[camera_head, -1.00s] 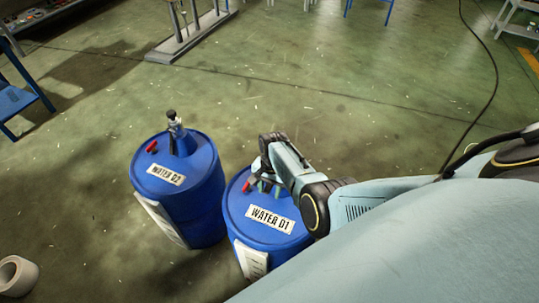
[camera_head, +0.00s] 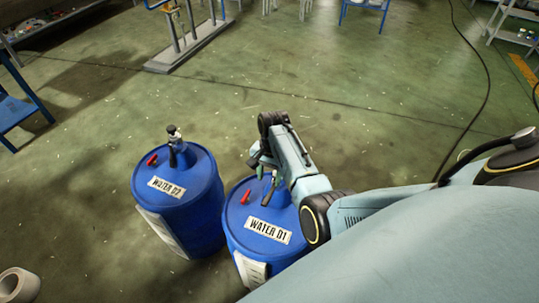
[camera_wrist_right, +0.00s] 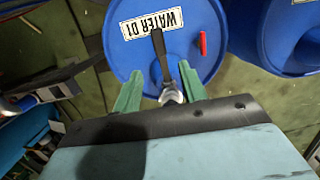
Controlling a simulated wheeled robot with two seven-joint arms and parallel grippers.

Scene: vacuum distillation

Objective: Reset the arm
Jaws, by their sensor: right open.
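My right gripper (camera_head: 262,168) is open above the far edge of the blue barrel labelled WATER D1 (camera_head: 238,222). In the right wrist view, its green fingers (camera_wrist_right: 160,88) stand apart, and the barrel's lid (camera_wrist_right: 195,55) lies beyond them. A metal tap (camera_wrist_right: 171,92) with a black handle (camera_wrist_right: 159,58) shows between the fingers; I cannot tell whether they touch it. In the head view the black handle (camera_head: 269,191) stands on the lid, partly beside my arm. My left gripper is not in view.
A second blue barrel, WATER D2 (camera_head: 205,215), with a black-handled tap (camera_head: 173,140), stands to the left. A blue-legged table (camera_head: 15,110) is at the far left and a grey stand (camera_head: 185,48) at the back. The middle floor is clear.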

